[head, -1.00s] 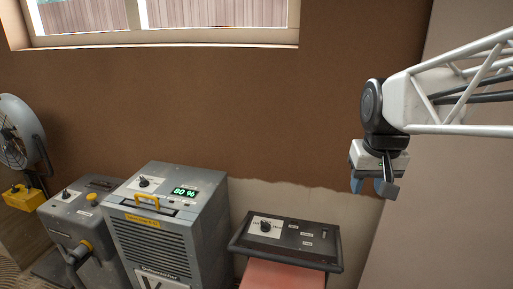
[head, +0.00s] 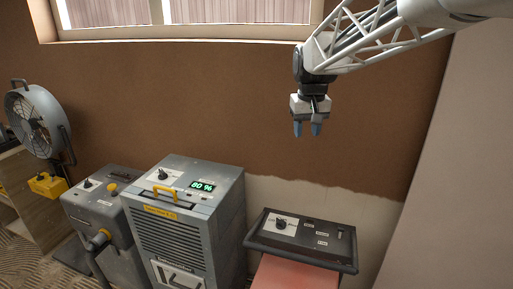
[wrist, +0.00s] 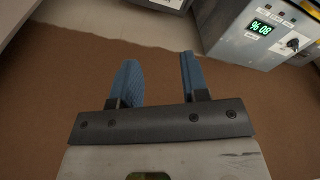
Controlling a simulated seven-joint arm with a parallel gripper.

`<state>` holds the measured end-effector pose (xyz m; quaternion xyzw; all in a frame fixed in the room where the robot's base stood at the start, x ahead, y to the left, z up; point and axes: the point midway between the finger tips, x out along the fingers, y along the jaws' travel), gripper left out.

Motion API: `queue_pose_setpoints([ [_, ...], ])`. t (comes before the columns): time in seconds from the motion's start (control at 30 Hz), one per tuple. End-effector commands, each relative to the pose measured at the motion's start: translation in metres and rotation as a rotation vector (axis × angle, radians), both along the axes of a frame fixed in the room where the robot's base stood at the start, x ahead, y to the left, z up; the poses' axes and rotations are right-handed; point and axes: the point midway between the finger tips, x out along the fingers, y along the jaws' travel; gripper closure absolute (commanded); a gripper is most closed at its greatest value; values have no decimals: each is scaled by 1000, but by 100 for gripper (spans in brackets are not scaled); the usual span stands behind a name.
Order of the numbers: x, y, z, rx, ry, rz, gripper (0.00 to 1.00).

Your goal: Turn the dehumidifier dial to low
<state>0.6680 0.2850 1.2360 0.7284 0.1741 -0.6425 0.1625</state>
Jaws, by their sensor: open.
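The dehumidifier also shows in the wrist view (wrist: 244,42), at upper right, with the dial (wrist: 293,44) near the right edge. My gripper (head: 307,130) is open and empty, pointing down in front of the brown wall, above and to the right of the dehumidifier. In the wrist view its blue fingers (wrist: 158,80) are apart.
A black-framed panel with another knob (head: 281,224) stands on a reddish support to the right. A smaller grey machine (head: 100,208) with a knob stands left of the dehumidifier. A fan (head: 37,120) and yellow box (head: 47,185) are at far left. The air above the machines is clear.

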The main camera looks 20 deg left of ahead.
Motion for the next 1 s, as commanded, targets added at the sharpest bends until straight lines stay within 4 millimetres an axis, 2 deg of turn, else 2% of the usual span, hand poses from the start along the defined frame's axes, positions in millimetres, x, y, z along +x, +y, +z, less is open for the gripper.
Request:
queue_pose_setpoints([
  [0.03, 8, 15, -3, -2, 5, 16, 58],
  [0.5, 64, 138, -26, -15, 28, 144, 58],
  [1.0, 95, 282, -71, -34, 53, 281, 58],
])
